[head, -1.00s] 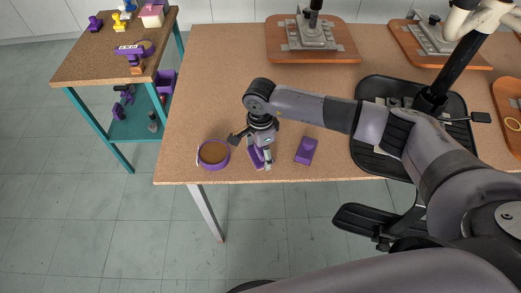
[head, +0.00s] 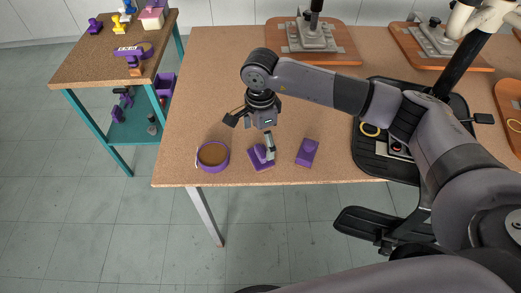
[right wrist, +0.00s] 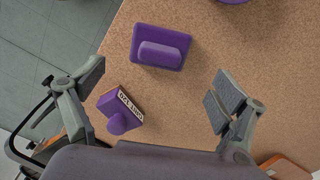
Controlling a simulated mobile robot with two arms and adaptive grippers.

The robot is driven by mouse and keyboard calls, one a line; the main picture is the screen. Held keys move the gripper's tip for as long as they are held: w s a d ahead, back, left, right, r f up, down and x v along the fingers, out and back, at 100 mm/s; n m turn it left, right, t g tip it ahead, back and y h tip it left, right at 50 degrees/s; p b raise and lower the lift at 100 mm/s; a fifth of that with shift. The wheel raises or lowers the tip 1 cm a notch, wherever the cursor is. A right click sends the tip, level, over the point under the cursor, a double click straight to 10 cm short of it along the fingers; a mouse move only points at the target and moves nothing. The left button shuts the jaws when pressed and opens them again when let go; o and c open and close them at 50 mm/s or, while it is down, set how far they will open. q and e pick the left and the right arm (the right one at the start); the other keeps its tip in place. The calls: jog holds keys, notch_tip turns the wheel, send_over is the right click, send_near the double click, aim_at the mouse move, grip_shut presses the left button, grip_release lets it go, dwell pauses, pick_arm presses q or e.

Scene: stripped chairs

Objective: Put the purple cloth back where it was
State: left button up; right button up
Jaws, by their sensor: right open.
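I can make out no cloth as such. A purple block with a raised grip (head: 258,160) stands on the near part of the cork-topped table; it also shows in the right wrist view (right wrist: 160,46). To its right is a second purple block (head: 307,151); in the right wrist view it looks like a stamp with a lettered face and a round knob (right wrist: 120,108). My right gripper (head: 252,132) is open and empty above the first block, its fingers spread wide in the right wrist view (right wrist: 160,88). My left gripper is out of view.
A round purple-rimmed dish (head: 212,156) sits left of the blocks, near the table edge (head: 330,182). A black seat tray (head: 368,155) lies to the right under my arm. A side table (head: 85,68) at left holds several small coloured items. Wooden boards (head: 345,53) stand behind.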

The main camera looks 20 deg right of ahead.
aim_at(261, 150)
notch_tip(261, 150, up, 5)
jog(key=shift+f+b, duration=0.1)
jog(key=shift+b, duration=0.25)
